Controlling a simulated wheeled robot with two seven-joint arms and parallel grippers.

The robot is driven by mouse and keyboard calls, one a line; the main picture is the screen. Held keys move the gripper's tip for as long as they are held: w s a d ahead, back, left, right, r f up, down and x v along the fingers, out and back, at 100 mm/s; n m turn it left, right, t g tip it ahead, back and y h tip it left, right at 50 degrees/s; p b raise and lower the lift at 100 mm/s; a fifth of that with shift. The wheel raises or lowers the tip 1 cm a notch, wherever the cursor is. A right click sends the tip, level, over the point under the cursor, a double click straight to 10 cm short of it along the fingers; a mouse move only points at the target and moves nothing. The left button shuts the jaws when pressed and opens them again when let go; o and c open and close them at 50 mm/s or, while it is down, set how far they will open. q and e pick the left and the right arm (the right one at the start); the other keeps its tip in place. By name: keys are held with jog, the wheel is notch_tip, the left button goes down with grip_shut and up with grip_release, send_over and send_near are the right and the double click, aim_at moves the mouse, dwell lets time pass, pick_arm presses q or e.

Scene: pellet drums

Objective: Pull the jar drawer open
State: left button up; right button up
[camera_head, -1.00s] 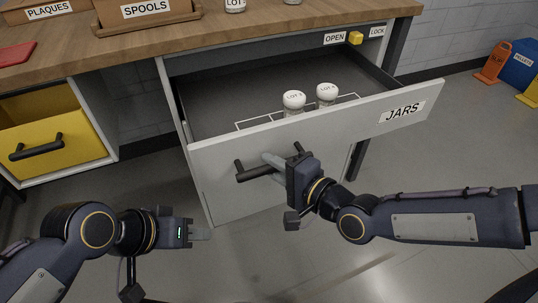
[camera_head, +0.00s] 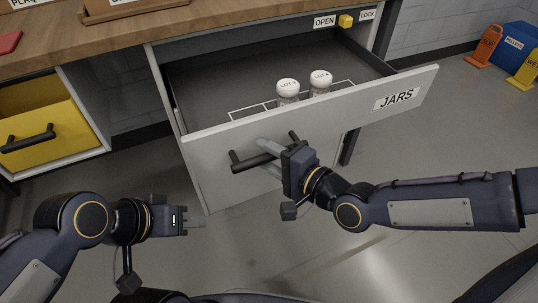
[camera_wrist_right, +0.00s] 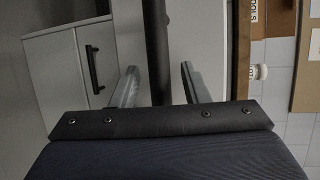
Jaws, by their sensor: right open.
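The grey jar drawer (camera_head: 225,154), labelled JARS, stands pulled out from under the bench. Inside it, two white-capped jars (camera_head: 288,88) (camera_head: 320,82) stand upright by a wire rack. My right gripper (camera_head: 268,157) is at the drawer's black bar handle (camera_head: 247,162), with its fingers spread apart. In the right wrist view, the handle bar (camera_wrist_right: 157,50) runs between the two open fingers (camera_wrist_right: 158,88), with gaps on both sides. My left gripper (camera_head: 197,222) hangs lower left, away from the drawer; its fingers overlap in view and look empty.
The wooden bench top (camera_head: 190,22) is above the drawer. A yellow drawer (camera_head: 45,135) stands partly open at the left. A yellow latch (camera_head: 346,21) sits between OPEN and LOCK labels. A blue bin (camera_head: 518,42) stands far right. The floor in front is clear.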

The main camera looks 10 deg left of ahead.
jog(key=p+v, duration=0.4)
jog(key=v, duration=0.2)
jog(key=shift+s+d+r, duration=0.1)
jog(key=shift+d+r, duration=0.15)
jog(key=shift+d, duration=0.1)
jog(key=shift+s+d, duration=0.4)
jog(key=shift+d, duration=0.05)
jog(key=shift+f, duration=0.15)
